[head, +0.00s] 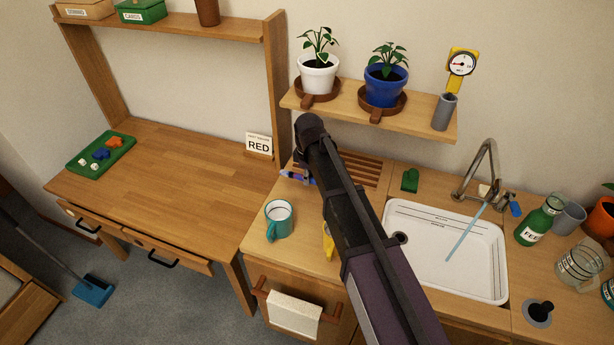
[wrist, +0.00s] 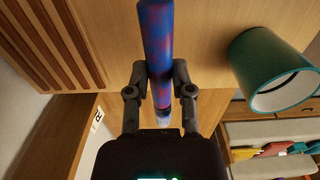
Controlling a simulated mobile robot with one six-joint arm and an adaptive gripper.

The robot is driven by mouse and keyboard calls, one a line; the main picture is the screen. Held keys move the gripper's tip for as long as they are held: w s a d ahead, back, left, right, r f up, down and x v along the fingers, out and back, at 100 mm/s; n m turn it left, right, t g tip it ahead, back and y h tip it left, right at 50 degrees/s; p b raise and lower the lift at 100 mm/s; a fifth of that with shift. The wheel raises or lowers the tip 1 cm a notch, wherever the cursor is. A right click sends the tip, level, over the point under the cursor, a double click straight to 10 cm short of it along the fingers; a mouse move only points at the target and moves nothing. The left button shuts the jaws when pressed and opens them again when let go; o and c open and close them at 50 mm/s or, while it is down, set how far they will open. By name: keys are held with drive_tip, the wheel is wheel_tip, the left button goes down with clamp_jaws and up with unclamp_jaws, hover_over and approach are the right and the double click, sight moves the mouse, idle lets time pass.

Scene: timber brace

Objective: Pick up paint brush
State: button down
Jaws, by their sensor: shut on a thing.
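The paint brush (wrist: 156,35) has a blue handle with red-purple mottling, and it runs lengthwise through the middle of the wrist view. My gripper (wrist: 160,78) is shut on it, with one finger on each side of the handle. A paler part of the brush shows below the fingers. In the head view a bit of the brush (head: 292,175) shows left of my arm, over the wooden counter near the slatted rack.
A teal mug (head: 279,220) stands close by on the counter; it also shows in the wrist view (wrist: 265,65). A slatted wooden rack (head: 362,170) lies behind, below a plant shelf (head: 340,108). A white sink (head: 470,275) is at right. The left desk (head: 175,170) has free room.

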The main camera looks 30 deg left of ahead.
drive_tip(key=shift+r+p, duration=0.75)
drive_tip(key=shift+r, duration=0.3)
wheel_tip(320, 180, up, 18)
drive_tip(key=p, duration=1.8)
drive_tip(key=shift+s, duration=0.1)
